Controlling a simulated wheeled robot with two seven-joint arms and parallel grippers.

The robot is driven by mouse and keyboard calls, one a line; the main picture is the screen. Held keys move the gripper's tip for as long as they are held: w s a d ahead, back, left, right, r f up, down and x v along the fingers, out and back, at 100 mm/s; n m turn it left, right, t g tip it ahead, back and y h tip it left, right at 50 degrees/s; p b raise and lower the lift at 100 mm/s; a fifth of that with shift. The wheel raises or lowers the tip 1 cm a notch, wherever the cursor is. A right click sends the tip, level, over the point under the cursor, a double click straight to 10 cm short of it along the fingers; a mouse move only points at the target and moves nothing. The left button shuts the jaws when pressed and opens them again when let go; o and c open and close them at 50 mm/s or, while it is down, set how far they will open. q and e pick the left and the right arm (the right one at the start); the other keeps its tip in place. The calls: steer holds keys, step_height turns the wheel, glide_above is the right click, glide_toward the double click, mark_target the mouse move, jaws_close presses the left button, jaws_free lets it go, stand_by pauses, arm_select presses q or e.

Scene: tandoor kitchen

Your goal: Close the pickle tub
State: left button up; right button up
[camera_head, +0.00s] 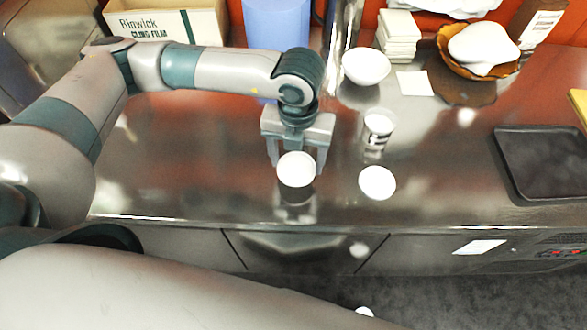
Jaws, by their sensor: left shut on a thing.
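My left gripper (297,167) points down over the front part of the steel counter, its fingers on either side of a white round thing (296,170). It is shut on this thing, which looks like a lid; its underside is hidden. A flat white disc (377,183) lies on the counter in front of that tub, apart from the gripper. My right gripper is not in view.
A white bowl (366,67), a stack of pale squares (397,36) and a brown bowl with a white heap (445,66) stand at the back. A dark tray (545,160) lies at the right. The counter (440,160) is bare between disc and tray.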

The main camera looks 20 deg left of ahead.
arm_select(q)
steer(key=w+d+r+b, duration=0.3)
steer(key=d+r, duration=0.3)
steer(key=d, duration=0.4)
steer(key=shift+w+d+r+b, duration=0.2)
steer(key=shift+w+b, duration=0.2)
steer(key=shift+b, duration=0.05)
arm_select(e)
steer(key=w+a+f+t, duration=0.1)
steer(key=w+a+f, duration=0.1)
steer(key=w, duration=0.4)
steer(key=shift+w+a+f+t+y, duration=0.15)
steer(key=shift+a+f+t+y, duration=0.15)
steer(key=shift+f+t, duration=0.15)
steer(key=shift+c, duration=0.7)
arm_select(q)
steer(key=a+m, duration=0.3)
steer(key=m, duration=0.2)
steer(key=a+f+m, duration=0.1)
steer(key=a+m, duration=0.2)
steer(key=m, duration=0.3)
steer(key=a+m, duration=0.3)
steer(key=m, duration=0.3)
steer(key=shift+a+f, duration=0.1)
steer(key=shift+f, duration=0.3)
steer(key=s+a+f+m, duration=0.1)
steer(key=a+m, duration=0.8)
steer(key=m, duration=1.1)
steer(key=shift+s+a, duration=0.3)
steer(key=shift+s, duration=0.4)
